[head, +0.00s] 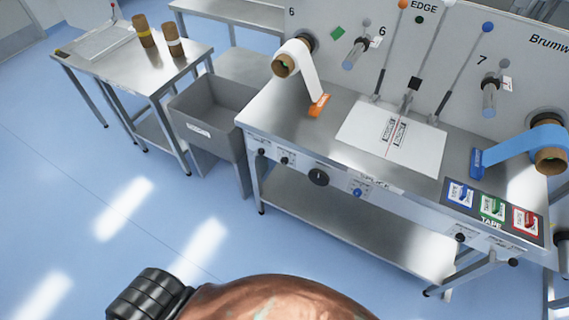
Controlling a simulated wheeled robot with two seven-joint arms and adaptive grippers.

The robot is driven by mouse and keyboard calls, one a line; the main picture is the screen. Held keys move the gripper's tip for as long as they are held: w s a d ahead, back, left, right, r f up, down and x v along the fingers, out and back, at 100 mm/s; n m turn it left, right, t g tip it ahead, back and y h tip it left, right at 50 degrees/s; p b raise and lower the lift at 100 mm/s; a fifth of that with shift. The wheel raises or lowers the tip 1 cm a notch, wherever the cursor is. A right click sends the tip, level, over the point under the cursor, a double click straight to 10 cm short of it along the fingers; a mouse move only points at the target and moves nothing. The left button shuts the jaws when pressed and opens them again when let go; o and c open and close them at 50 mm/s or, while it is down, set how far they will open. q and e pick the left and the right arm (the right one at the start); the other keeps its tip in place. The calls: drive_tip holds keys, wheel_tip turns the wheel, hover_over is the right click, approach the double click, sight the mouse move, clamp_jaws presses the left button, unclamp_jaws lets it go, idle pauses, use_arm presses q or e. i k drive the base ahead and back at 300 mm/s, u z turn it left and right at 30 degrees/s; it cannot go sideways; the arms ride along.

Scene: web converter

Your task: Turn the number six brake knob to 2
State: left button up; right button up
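A metal cylindrical knob (354,54) sticks out of the light back panel beside a small "6" label, right of the white roll. It looks like the number six knob, but its scale and pointer are too small to read. A similar knob (489,98) sits below the "7" further right. The bench front carries a large black dial (318,177) and several small knobs, whose labels I cannot read. Neither of my grippers is in view.
The steel bench (290,118) holds a white sheet (372,135) and tape cards (491,208). Upright levers (391,55) stand between the knobs. A blue roll (549,148) hangs at right. A grey bin (212,112) and side table (130,70) stand left. The blue floor in front is clear.

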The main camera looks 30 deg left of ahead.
sight(284, 160)
drive_tip(key=z, duration=2.75)
drive_tip(key=k, duration=1.95)
drive_tip(key=u, duration=1.85)
